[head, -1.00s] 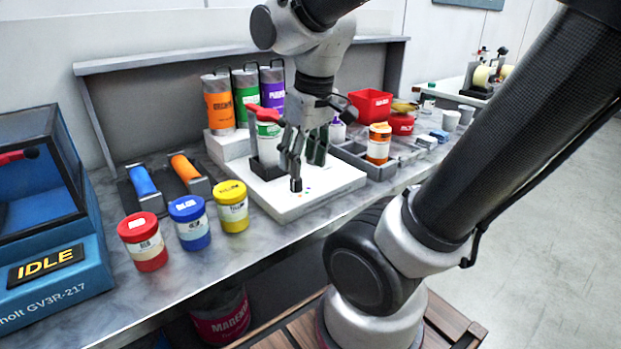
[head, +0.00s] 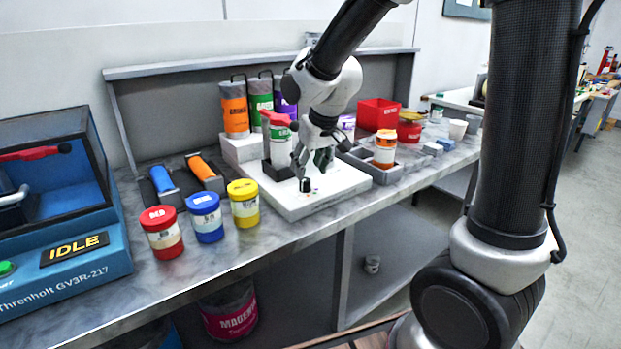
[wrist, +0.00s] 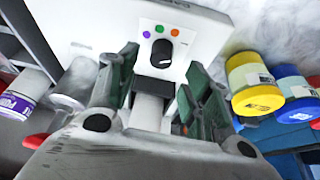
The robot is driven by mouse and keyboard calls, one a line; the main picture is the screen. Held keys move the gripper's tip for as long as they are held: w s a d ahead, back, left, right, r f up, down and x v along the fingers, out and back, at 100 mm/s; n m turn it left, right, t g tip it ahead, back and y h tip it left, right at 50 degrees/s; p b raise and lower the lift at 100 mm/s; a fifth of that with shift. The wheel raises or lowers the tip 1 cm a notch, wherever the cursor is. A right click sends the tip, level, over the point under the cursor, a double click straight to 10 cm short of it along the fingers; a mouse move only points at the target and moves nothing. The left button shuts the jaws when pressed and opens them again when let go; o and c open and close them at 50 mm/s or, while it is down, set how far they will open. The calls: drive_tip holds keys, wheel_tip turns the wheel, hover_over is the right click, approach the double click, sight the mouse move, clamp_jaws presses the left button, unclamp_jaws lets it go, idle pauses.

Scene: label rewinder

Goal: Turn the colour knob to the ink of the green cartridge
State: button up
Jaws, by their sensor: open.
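The black colour knob (wrist: 161,53) stands on the front of a white box, with a white pointer mark at its lower right. Green, purple and orange or red dots sit around it in the wrist view; the purple dot (wrist: 146,34), green dot (wrist: 159,28) and orange dot (wrist: 174,32) show clearly. The knob also shows in the head view (head: 305,185). My gripper (head: 312,172) is open, its fingers (wrist: 160,90) on either side of the line to the knob and apart from it. The green cartridge (head: 260,95) stands at the back between orange and purple ones.
Red (head: 162,232), blue (head: 205,217) and yellow (head: 243,204) jars stand to the left. A grey tray (head: 385,172) with an orange jar (head: 385,149) is at the right.

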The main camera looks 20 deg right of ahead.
sight(305, 180)
drive_tip(key=x, duration=0.5)
drive_tip(key=c, duration=1)
